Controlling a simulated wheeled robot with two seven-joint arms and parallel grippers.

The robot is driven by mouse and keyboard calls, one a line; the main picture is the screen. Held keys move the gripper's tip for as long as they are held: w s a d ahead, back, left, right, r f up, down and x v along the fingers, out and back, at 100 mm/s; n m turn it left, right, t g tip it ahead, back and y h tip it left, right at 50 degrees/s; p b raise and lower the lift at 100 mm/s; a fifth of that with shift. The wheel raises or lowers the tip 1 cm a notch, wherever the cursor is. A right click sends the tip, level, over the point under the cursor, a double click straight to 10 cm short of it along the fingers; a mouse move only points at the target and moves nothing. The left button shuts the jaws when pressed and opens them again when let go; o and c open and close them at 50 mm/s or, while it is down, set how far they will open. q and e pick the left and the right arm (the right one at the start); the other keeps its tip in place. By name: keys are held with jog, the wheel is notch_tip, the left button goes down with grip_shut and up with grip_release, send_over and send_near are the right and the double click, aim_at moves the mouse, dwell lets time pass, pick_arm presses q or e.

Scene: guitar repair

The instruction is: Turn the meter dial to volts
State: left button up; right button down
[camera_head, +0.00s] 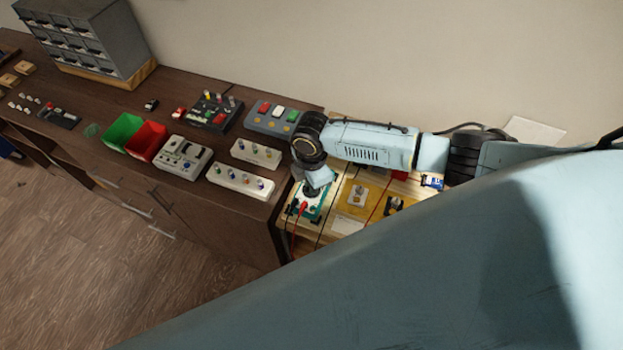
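A teal-edged device (323,209), which looks like the meter, lies at the left end of the light wooden surface. A red lead runs from it over the front edge. My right arm comes in from the right, and its gripper (311,191) points down right at the device, covering part of its face. The dial is hidden or too small to make out, so its setting cannot be read. I cannot tell whether the fingers are touching the dial, or whether they are open or shut. My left gripper is not in view.
A yellow board with metal parts (358,195) lies to the right of the meter. The dark bench (225,150) on the left carries pedal boxes, a green bin (121,132), a red bin (146,141) and a drawer cabinet (90,38). A large pale-blue part of mine blocks the lower right.

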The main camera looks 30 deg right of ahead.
dwell(0.3)
jog(key=c, duration=1.4)
grip_release()
jog(key=shift+c, duration=0.2)
notch_tip(320, 180, up, 13)
jog(key=shift+r, duration=0.2)
